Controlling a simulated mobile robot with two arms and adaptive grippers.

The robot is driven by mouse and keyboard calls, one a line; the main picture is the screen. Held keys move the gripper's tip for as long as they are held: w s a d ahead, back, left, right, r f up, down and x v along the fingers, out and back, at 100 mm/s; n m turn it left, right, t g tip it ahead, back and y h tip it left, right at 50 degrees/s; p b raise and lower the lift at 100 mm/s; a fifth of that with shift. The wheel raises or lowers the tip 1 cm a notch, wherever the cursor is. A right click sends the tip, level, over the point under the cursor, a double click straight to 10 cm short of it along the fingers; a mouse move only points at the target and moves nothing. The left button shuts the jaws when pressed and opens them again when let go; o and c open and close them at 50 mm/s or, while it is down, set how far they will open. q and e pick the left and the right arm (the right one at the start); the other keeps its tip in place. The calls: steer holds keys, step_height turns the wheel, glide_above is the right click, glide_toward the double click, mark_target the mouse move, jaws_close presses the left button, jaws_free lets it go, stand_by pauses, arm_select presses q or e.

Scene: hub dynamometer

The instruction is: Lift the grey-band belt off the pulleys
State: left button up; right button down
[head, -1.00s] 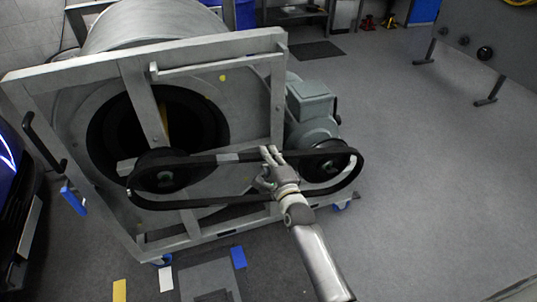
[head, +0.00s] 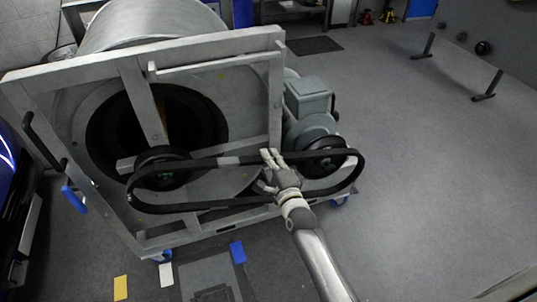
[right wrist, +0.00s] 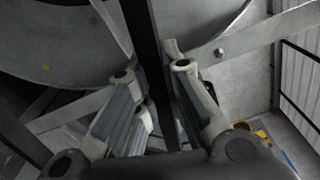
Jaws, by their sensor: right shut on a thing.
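The black belt (head: 190,207) with its grey band (head: 229,160) forms a long loop in front of the left pulley (head: 165,168) and the right pulley (head: 325,158). Its upper run crosses in front of both pulley faces, and gaps show at its outer ends and below. My right gripper (head: 272,155) is shut on the belt's upper run, right of the grey band. In the right wrist view the black belt strip (right wrist: 143,30) runs between the fingers. How far the belt stands off the pulley rims is hard to tell. My left gripper is not in view.
The pulleys sit at a grey metal frame (head: 215,45) around a big drum (head: 150,20). A green-grey motor (head: 308,97) stands behind the right pulley. A black handle (head: 45,145) sticks out at the frame's left. The floor at the right (head: 420,180) is clear.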

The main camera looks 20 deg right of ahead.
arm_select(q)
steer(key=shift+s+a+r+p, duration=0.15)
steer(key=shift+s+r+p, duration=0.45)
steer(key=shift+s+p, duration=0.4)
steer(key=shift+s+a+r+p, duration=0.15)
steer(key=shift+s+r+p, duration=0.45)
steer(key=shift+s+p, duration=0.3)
arm_select(e)
steer(key=s, duration=0.8)
steer(key=shift+s+r, duration=0.25)
steer(key=shift+r, duration=0.05)
